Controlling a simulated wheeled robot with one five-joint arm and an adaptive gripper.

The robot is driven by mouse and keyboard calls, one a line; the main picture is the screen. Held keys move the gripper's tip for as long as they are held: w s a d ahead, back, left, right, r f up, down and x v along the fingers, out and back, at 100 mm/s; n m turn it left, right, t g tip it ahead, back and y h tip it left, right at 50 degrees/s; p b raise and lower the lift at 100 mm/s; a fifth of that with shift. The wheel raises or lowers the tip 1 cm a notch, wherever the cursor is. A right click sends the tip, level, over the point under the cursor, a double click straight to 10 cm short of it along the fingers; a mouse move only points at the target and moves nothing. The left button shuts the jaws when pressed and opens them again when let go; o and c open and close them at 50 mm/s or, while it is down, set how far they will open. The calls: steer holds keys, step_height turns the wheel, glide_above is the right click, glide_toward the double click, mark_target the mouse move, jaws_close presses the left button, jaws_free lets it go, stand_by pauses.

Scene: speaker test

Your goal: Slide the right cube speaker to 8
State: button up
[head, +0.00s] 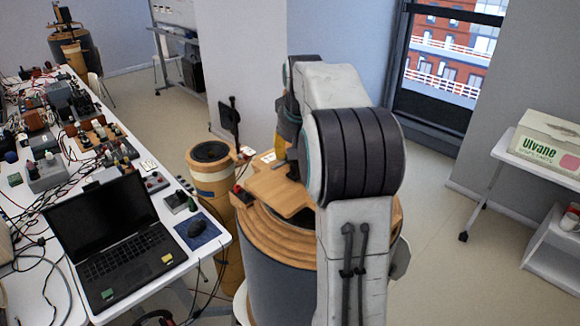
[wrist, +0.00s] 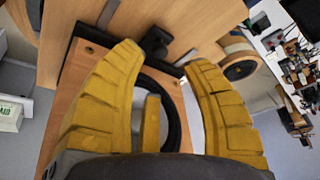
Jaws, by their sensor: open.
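In the wrist view, my gripper (wrist: 164,57) is open, its yellow fingers apart with nothing gripped between them. Beyond the fingers is a wooden face with a dark round ring, which looks like a cube speaker (wrist: 82,64); the fingers cover part of it. A black knob-like part (wrist: 155,44) stands just past the fingertips. I cannot tell whether the fingers touch anything. In the head view, my arm hides most of this area; a bit of yellow finger (head: 280,136) shows. I cannot make out an 8 or tell left speaker from right.
A round wooden-topped drum (head: 258,222) carries a wooden board (head: 272,186) under my arm. A smaller drum (head: 211,172) stands behind it. The left table holds a laptop (head: 110,238), a mouse (head: 201,228) and tangled cables. Open floor (head: 430,240) lies to the right.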

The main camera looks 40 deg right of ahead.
mark_target(294, 166)
steer(key=shift+w+d+f+p, duration=0.1)
steer(key=shift+w+f+p, duration=0.15)
steer(key=shift+f+p, duration=0.4)
steer(key=shift+p+x, duration=0.45)
steer(key=shift+x, duration=2.15)
steer(key=shift+s, duration=0.1)
jaws_close()
